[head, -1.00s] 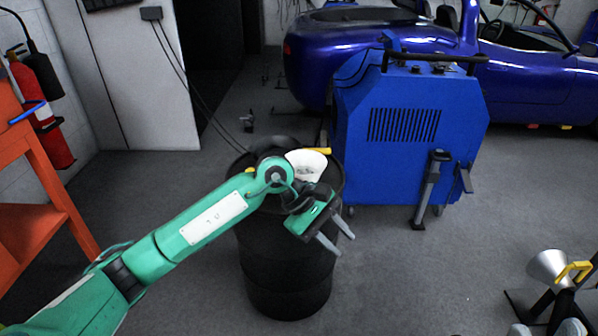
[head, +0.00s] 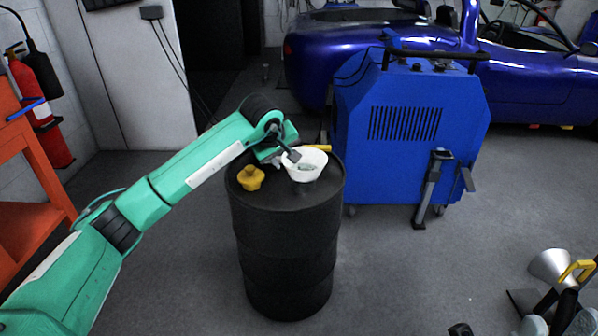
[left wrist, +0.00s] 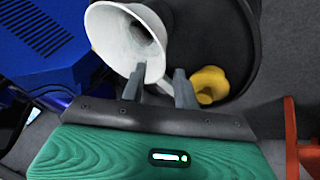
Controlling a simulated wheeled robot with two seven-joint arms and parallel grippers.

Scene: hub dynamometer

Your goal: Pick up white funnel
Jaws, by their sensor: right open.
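The white funnel (head: 312,157) sits on top of the black drum (head: 285,250), wide mouth up. My left gripper (head: 288,156) is at the funnel's left rim in the head view. In the left wrist view, its two fingers (left wrist: 160,82) stand apart. One finger overlaps the rim and mouth of the funnel (left wrist: 112,35), the other is just outside the rim. Whether they touch it I cannot tell. Only a small dark part of my right gripper (head: 460,329) shows at the bottom edge of the head view, away from the drum.
A yellow knobbed object (head: 251,179) is on the drum left of the funnel; it also shows in the left wrist view (left wrist: 210,84). A blue machine (head: 410,130) stands close behind right. An orange frame (head: 40,170) stands left.

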